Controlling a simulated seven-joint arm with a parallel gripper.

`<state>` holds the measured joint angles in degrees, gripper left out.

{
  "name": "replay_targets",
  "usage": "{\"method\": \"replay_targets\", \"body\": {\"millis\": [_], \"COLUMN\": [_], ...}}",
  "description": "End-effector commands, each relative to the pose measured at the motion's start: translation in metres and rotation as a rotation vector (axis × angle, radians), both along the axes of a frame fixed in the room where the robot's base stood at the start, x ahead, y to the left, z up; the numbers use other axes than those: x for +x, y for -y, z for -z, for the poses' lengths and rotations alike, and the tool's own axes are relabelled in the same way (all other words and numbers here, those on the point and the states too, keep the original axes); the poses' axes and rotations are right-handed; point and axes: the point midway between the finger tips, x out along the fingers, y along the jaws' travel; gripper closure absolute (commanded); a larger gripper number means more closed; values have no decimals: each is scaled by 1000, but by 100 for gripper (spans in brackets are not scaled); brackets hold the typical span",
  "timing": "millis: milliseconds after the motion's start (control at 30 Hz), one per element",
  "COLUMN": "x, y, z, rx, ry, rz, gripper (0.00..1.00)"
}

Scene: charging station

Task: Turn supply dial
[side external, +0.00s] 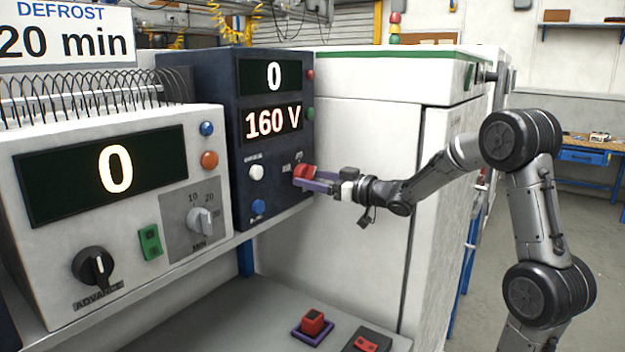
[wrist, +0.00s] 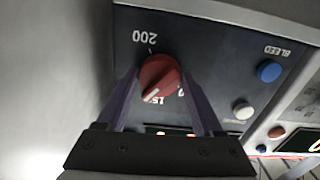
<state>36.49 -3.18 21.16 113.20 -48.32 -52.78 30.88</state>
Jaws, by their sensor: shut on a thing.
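The supply dial is a red knob (side external: 303,171) low on the right of the dark blue supply panel (side external: 275,150). It also shows in the wrist view as a red dial (wrist: 160,75) with a pale pointer mark toward the lower left and printed numbers, "200" above it. My gripper (side external: 308,182) has its purple fingers around the dial, one on each side, shut on it. The wrist view shows both fingers (wrist: 160,88) flanking the dial.
A white button (side external: 256,172) and a blue button (side external: 258,207) sit left of the dial. The white timer unit (side external: 110,255) stands to the left, a white cabinet (side external: 365,140) to the right.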

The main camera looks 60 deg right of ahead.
Motion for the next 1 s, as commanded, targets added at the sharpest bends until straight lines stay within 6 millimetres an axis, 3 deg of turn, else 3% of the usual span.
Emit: {"method": "replay_targets", "body": {"millis": [500, 1000], "x": [0, 0], "y": [-1, -1], "z": [0, 0], "rx": [333, 435], "ry": [-1, -1], "rz": [1, 1], "gripper": [87, 87]}}
